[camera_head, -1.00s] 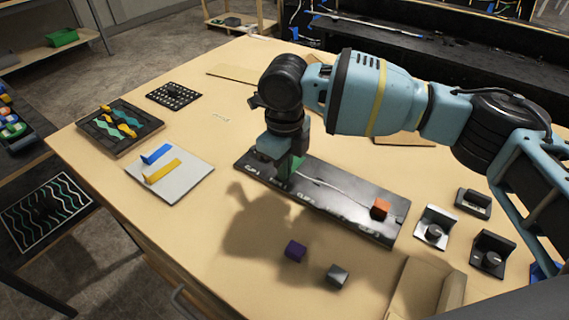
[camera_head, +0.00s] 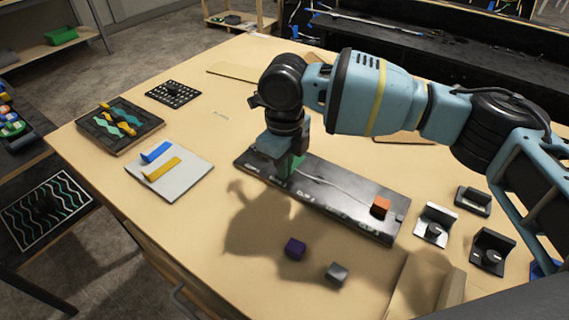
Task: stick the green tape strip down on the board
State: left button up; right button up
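The long black board (camera_head: 345,205) lies at the middle of the table, with pale markings along its near edge and a pale wire-like line across its top. My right gripper (camera_head: 282,163) points down over the board's left end. The green tape strip (camera_head: 293,168) shows at the gripper's fingers, low against the board; it looks gripped. The gripper hides part of the strip, so I cannot tell how much of it touches the board. An orange block (camera_head: 380,208) sits on the board's right end. My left gripper is not in view.
A white sheet (camera_head: 190,180) with a blue strip (camera_head: 157,152) and a yellow strip (camera_head: 162,169) lies left. A purple cube (camera_head: 296,248) and grey cube (camera_head: 337,273) lie in front of the board. Black-and-silver parts (camera_head: 434,225) stand at the right.

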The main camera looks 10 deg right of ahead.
jog(key=o, duration=0.5)
jog(key=shift+c, duration=0.2)
jog(key=shift+r, duration=3.85)
